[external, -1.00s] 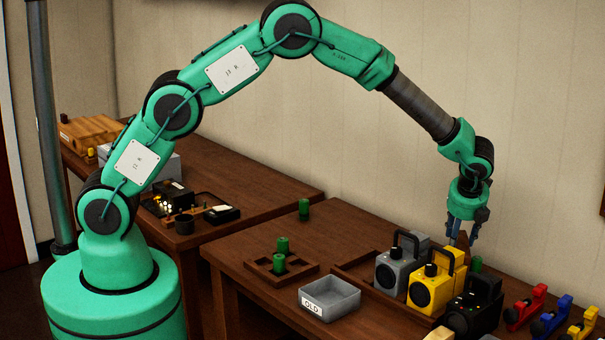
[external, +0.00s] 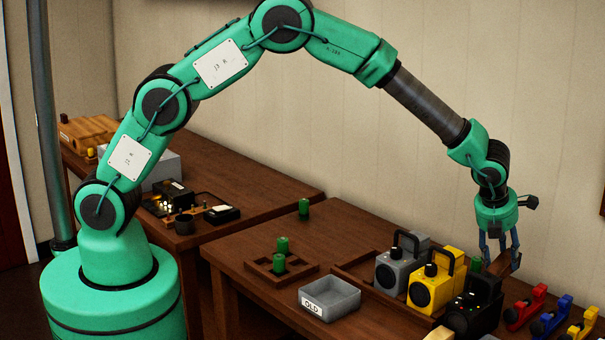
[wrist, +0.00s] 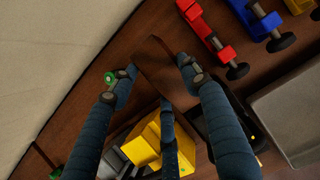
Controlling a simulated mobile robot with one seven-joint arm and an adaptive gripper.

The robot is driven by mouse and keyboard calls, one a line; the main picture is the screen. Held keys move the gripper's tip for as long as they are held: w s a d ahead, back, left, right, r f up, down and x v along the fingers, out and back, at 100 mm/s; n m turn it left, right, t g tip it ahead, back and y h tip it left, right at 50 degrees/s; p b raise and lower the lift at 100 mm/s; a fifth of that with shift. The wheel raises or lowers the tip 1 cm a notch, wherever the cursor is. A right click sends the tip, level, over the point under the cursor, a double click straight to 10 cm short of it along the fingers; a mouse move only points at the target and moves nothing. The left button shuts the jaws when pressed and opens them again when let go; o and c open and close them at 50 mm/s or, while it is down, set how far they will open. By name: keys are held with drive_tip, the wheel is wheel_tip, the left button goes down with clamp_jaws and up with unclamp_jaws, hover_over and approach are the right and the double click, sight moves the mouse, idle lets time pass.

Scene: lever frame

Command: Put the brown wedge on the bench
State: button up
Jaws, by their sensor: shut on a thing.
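The brown wedge (wrist: 164,68) is between my fingertips in the wrist view, a flat-sided dark wooden piece. It also shows as a reddish-brown edge (external: 515,261) in the external view. My gripper (external: 500,262) points down behind the black box-like device and is shut on the wedge; its blue fingers also show in the wrist view (wrist: 158,75). The dark wooden bench (external: 345,235) lies below. I cannot tell whether the wedge touches the bench top.
Grey (external: 390,275), yellow (external: 423,297) and black (external: 472,314) devices stand left of and in front of my gripper. Red (external: 525,308), blue (external: 551,317) and yellow (external: 584,325) clamp-like tools lie right. A grey tray (external: 330,297) and green cylinders (external: 304,208) stand farther left.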

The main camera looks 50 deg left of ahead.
drive_tip(key=shift+f+b, duration=0.5)
drive_tip(key=shift+f, duration=2)
drive_tip(key=shift+f+b, duration=0.55)
drive_tip(key=shift+f, duration=1.95)
drive_tip(key=o, duration=1.3)
drive_tip(key=shift+f, duration=0.15)
